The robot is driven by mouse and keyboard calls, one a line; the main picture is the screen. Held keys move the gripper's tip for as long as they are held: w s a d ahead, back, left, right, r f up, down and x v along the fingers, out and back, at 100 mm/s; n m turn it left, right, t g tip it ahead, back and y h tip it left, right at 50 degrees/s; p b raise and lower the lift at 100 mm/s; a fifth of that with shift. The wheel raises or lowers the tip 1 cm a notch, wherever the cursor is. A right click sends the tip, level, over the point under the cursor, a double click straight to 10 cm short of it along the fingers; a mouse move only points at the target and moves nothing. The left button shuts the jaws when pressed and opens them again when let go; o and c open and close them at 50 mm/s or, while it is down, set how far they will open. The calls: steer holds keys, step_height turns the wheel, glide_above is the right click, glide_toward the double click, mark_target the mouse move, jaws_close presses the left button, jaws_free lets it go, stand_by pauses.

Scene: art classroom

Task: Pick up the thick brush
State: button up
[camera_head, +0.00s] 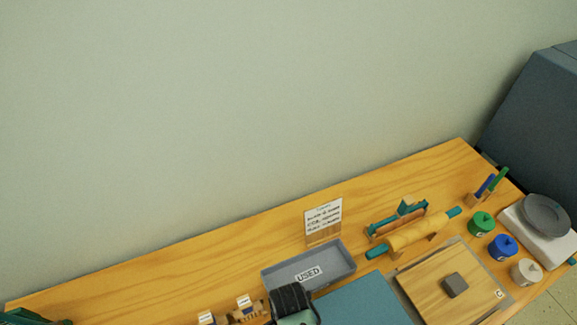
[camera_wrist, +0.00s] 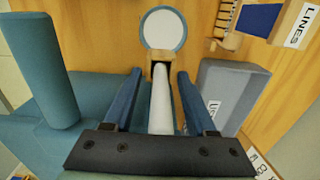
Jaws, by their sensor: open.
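In the wrist view, my gripper (camera_wrist: 159,73) is open, with one blue finger on each side of a pale rod (camera_wrist: 162,100). The rod's far end meets a small wooden notched piece, below a white disc with a teal rim (camera_wrist: 163,28). The rod looks like a handle, but I cannot tell for sure that it is the thick brush; no bristles show. Gaps show between the rod and both fingers. In the head view, the dark end of my arm (camera_head: 292,303) covers the spot beside the grey tray, and the rod is hidden.
The grey USED tray (camera_head: 283,277) is close beside my gripper; it also shows in the wrist view (camera_wrist: 228,92). A wooden rack labelled LINES (camera_wrist: 225,20) is near. A sign (camera_head: 323,220), a rolling pin (camera_head: 418,234), a board (camera_head: 430,285) and paint pots (camera_head: 482,222) stand right.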

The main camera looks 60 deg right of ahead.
jaws_close()
steer(key=shift+r, duration=0.1)
stand_by(0.3)
steer(key=shift+r, duration=4.95)
